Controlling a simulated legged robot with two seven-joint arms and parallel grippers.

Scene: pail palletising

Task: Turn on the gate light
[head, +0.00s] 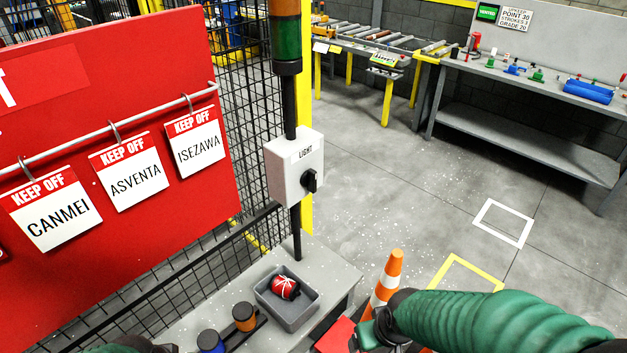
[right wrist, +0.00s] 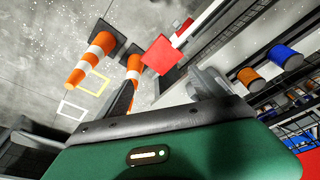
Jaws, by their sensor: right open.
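The light switch is a white box (head: 295,168) marked LIGHT on a black post, with a black rotary knob (head: 310,181) on its front. A stack light (head: 286,45) with orange and green segments stands above it; its top is cut off and the visible segments look unlit. My right gripper (head: 372,330) is low in the head view, below and right of the box, apart from it. In the right wrist view its two dark fingers (right wrist: 165,92) are spread with nothing held. Only a bit of my left arm shows at the bottom edge; its gripper is out of sight.
A grey tray (head: 312,318) with a red padlock (head: 285,287) sits on the grey table below the box. An orange-white cone (head: 388,278) stands beside the table. A red board (head: 90,130) with KEEP OFF tags is at left. Floor beyond is clear.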

